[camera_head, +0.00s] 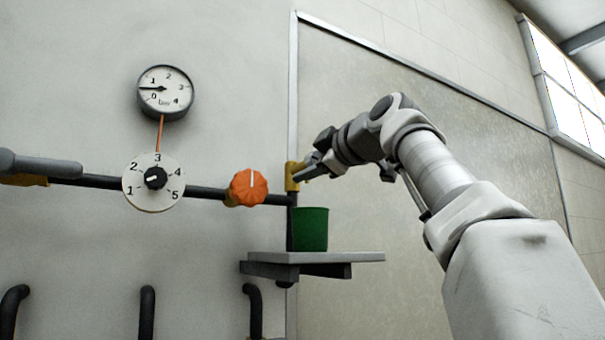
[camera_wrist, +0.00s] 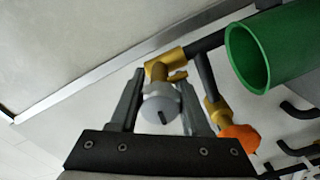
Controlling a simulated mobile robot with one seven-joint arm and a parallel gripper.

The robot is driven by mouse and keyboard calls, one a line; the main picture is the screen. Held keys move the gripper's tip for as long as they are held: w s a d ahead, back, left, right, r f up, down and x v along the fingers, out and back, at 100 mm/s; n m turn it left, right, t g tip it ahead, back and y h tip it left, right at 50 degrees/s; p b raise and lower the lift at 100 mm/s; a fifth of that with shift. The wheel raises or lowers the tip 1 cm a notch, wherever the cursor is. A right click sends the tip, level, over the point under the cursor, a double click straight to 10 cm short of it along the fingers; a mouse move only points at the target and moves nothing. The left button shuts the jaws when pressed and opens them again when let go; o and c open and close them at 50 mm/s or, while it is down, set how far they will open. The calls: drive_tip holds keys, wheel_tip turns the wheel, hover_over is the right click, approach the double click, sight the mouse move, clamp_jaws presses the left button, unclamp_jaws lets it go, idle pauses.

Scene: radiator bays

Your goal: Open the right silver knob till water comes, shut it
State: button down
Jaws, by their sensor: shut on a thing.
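The silver knob (camera_wrist: 162,108) is round with a dark slot on its face. It sits on a brass fitting (camera_head: 293,177) at the right end of the pipe, which also shows in the wrist view (camera_wrist: 160,68). My gripper (camera_head: 312,170) reaches in from the right, and its fingers hide the knob in the head view. In the wrist view my gripper (camera_wrist: 163,92) has one finger on each side of the knob and is shut on it. The slot runs nearly upright in that picture. No water stream shows in either view.
A green cup (camera_head: 310,230) stands on a grey shelf (camera_head: 350,257) below the fitting. An orange knob (camera_head: 248,187), a numbered white dial (camera_head: 152,182) and a round gauge (camera_head: 165,92) are to the left. The gauge needle points left, near 1. Black bent pipes (camera_head: 147,312) run below.

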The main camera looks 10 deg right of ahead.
drive_tip(key=shift+n, duration=1)
drive_tip(key=shift+c, duration=2.1)
unclamp_jaws()
drive_tip(key=shift+s, duration=0.1)
drive_tip(key=shift+s+d+b, duration=0.1)
drive_tip(key=shift+s+b, duration=0.2)
drive_tip(key=shift+b, duration=0.15)
drive_tip(key=b+v, duration=0.4)
drive_tip(key=v, duration=1.2)
drive_tip(key=shift+s, duration=0.35)
